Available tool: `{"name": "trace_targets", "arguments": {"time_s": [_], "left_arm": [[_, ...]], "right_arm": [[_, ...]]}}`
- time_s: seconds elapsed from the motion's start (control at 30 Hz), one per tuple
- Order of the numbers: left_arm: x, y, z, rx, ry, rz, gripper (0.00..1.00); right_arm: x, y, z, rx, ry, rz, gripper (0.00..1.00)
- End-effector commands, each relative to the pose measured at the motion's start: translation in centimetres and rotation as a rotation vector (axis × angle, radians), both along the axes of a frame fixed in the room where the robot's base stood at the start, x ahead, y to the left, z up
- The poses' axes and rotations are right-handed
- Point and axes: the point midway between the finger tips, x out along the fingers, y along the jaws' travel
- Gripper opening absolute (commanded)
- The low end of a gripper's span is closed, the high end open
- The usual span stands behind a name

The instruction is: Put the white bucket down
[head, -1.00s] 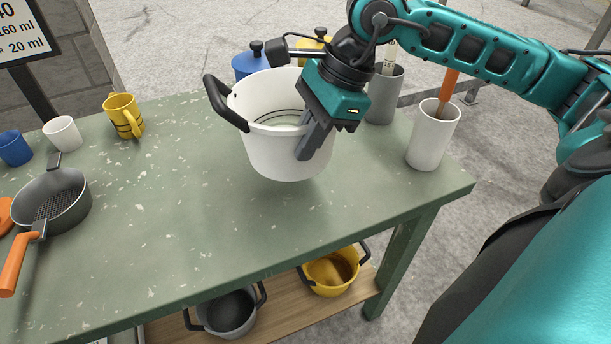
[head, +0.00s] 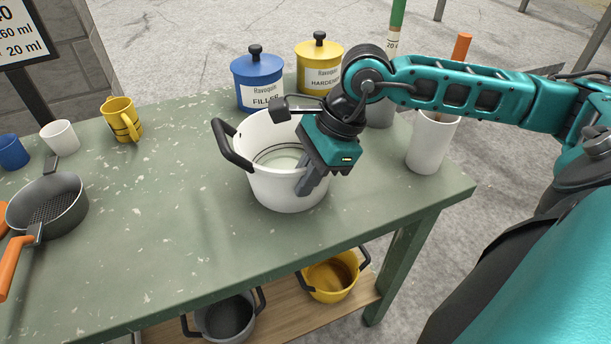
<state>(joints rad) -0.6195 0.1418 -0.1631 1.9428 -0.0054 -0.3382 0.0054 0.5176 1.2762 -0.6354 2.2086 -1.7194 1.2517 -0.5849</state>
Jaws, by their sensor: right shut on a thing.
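The white bucket (head: 272,188) is upright over the right half of the green table, with a black handle at its left rim. Its base looks to be on or very close to the tabletop; I cannot tell if it touches. Some pale content with a dark ring line shows inside. My right gripper (head: 308,182) is shut on the bucket's right wall, with one finger showing in front of the wall. The other finger is hidden. My left gripper is not in view.
The green table (head: 170,220) is clear left and front of the bucket. Behind stand a blue FILLER canister (head: 258,80) and a yellow HARDENER canister (head: 319,62). A white holder (head: 432,145) stands right. A grey sieve (head: 50,205), yellow mug (head: 122,118) and white cup (head: 60,136) are left.

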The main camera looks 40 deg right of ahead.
Motion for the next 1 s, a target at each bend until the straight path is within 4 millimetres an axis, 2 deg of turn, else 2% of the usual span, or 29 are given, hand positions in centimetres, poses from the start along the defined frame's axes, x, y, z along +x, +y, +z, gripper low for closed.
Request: {"name": "trace_targets", "arguments": {"time_s": [0.03,0.27,0.63,0.77,1.0], "left_arm": [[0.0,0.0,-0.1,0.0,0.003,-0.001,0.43],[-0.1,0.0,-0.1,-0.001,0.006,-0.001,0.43],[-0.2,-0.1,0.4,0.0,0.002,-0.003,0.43],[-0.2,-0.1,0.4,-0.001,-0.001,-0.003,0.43],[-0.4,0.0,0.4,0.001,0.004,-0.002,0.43]], "right_arm": [[0.0,0.0,-0.1,0.0,0.0,0.0,0.1],[0.0,0.0,0.0,0.0,0.001,0.0,0.32],[0.0,-0.1,0.6,-0.001,-0.001,0.0,0.33],[-0.4,-1.0,2.6,-0.006,-0.002,-0.002,0.33],[-1.4,-2.9,7.5,-0.005,-0.003,-0.003,0.33]]}}
